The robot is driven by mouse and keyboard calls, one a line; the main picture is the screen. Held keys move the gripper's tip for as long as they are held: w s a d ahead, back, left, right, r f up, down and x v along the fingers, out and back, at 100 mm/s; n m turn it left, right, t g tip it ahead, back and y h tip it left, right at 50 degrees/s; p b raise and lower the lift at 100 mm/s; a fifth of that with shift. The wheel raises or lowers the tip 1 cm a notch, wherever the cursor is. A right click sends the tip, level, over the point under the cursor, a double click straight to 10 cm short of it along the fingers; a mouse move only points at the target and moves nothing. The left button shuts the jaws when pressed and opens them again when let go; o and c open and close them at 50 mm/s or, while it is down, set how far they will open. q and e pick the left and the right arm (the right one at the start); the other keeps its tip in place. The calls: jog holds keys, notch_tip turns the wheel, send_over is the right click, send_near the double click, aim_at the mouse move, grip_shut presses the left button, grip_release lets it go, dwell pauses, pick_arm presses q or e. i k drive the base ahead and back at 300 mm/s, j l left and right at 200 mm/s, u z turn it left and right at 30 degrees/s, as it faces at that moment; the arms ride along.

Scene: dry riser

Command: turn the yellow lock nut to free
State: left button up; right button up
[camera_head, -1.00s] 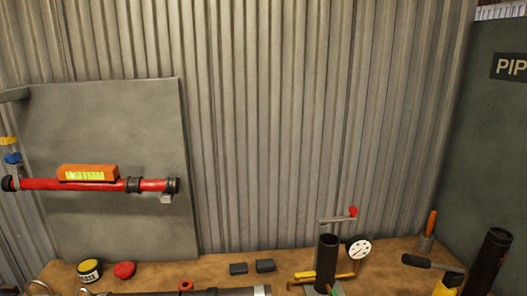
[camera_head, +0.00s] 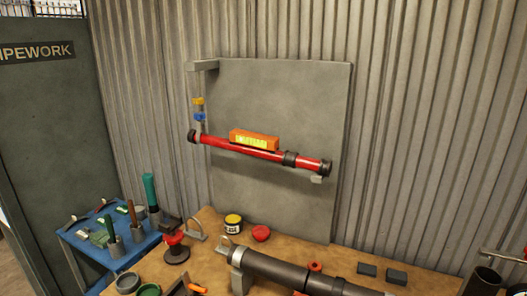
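A small yellow nut-like ring (camera_head: 198,101) sits on the short upright pipe at the left end of the wall-mounted red pipe (camera_head: 245,147). A blue ring (camera_head: 200,117) is just below it on the same pipe. The red pipe slopes down to the right across a grey board (camera_head: 300,105) and has black fittings at its ends. An orange level (camera_head: 254,140) with a yellow-green window rests on top of the pipe. Whether the yellow ring is tight or loose cannot be told. Neither of my grippers shows.
The brown bench below holds a dark pipe (camera_head: 290,270), a grease tin (camera_head: 233,224), a red cap (camera_head: 261,233) and two dark blocks (camera_head: 382,273). A blue tool cart (camera_head: 125,250) stands at left. The space before the board looks clear.

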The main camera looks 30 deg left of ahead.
aim_at(200, 101)
jog(key=u, duration=1.45)
jog(key=i+j, duration=0.1)
jog(key=j, duration=0.15)
